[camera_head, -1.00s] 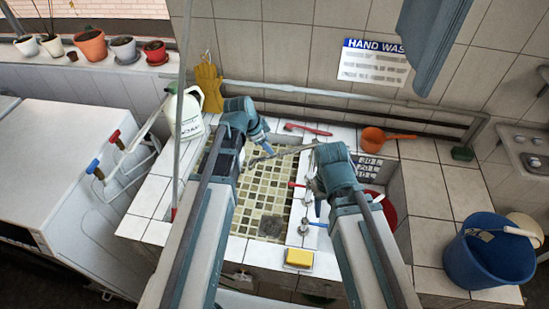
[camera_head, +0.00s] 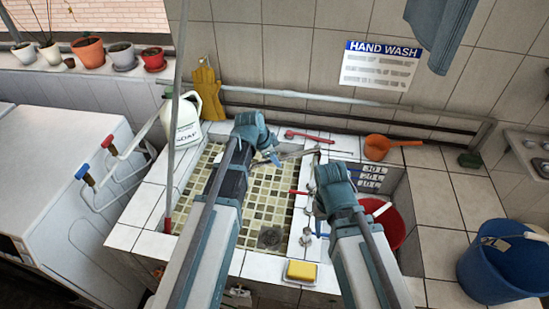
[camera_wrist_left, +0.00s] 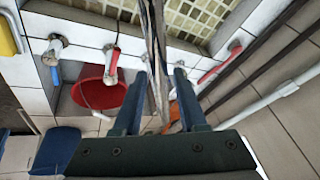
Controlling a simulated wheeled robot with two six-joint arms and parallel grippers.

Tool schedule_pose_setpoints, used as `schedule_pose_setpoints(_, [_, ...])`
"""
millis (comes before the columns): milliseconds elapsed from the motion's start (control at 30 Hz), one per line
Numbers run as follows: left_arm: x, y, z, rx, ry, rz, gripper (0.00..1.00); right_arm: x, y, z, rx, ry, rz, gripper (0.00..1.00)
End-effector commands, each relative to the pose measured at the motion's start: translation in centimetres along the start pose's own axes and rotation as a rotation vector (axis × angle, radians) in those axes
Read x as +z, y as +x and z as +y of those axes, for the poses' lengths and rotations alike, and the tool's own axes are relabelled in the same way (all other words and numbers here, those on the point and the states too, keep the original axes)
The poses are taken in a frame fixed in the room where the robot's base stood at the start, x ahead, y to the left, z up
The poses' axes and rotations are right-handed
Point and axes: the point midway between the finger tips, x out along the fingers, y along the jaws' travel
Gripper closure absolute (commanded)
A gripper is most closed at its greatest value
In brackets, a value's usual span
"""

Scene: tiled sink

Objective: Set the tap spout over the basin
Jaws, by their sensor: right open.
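The grey metal tap spout (camera_head: 300,154) runs from the ledge right of the basin leftward toward the mosaic-tiled basin (camera_head: 255,212). Its left end is hidden by my left gripper (camera_head: 274,158), which is at the spout over the basin's upper right. In the left wrist view the spout (camera_wrist_left: 155,45) passes between my left gripper's (camera_wrist_left: 158,90) two spread fingers, with a gap showing beside it. My right gripper (camera_head: 317,208) is open above the ledge, near the red tap handle (camera_head: 299,192) and the blue tap handle (camera_head: 320,235); its fingers are hard to make out.
A red bucket (camera_head: 392,228) stands right of my right arm. A yellow sponge (camera_head: 301,271) lies on the front ledge, and an orange scoop (camera_head: 378,147) and red brush (camera_head: 305,136) on the back ledge. A soap jug (camera_head: 187,128) stands at the back left.

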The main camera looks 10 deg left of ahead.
Motion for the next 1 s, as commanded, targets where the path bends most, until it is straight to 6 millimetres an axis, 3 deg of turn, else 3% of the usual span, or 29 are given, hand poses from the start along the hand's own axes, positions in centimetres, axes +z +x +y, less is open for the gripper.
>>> schedule_pose_setpoints(33, [0.01, 0.0, 0.0, 0.0, 0.0, 0.0, 0.69, 0.0, 0.0, 0.0, 0.0, 0.0, 0.0, 0.5])
schedule_pose_setpoints(200, [0.02, 0.0, 0.0, 0.0, 0.0, 0.0, 1.0, 0.0, 0.0, 0.0, 0.0, 0.0, 0.0, 0.5])
schedule_pose_setpoints(1000, [0.04, 0.0, 0.01, 0.0, 0.0, 0.0, 1.0, 0.0, 0.01, 0.0, 0.0, 0.0, 0.0, 0.5])
